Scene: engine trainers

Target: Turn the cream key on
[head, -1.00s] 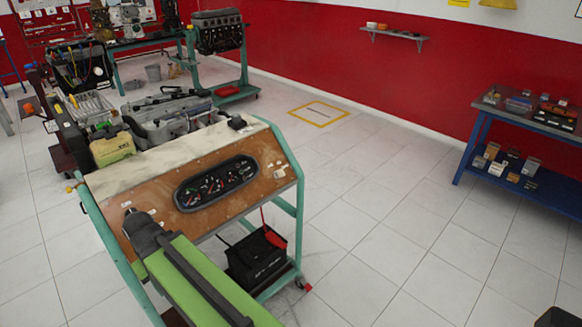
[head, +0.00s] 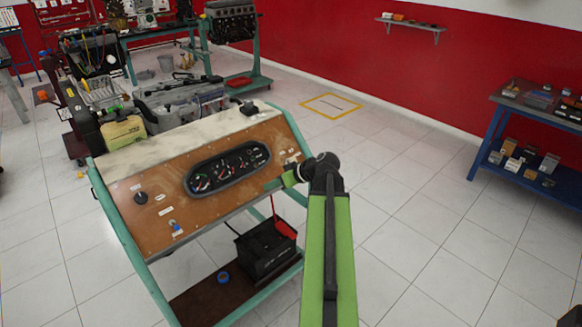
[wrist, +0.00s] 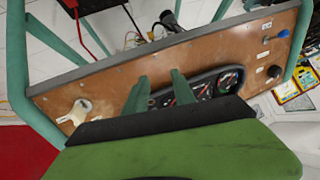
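The cream key (wrist: 72,115) sits in a round silver lock on the brown instrument panel (wrist: 215,55). In the head view my gripper (head: 274,184) is by the panel's lower right.
The gauge cluster (head: 228,167) is mid-panel. A black knob (head: 140,197) and a blue switch (head: 176,228) are at its left. A black battery (head: 265,250) stands on the stand's lower shelf. A blue bench (head: 486,145) is at right; floor between is clear.

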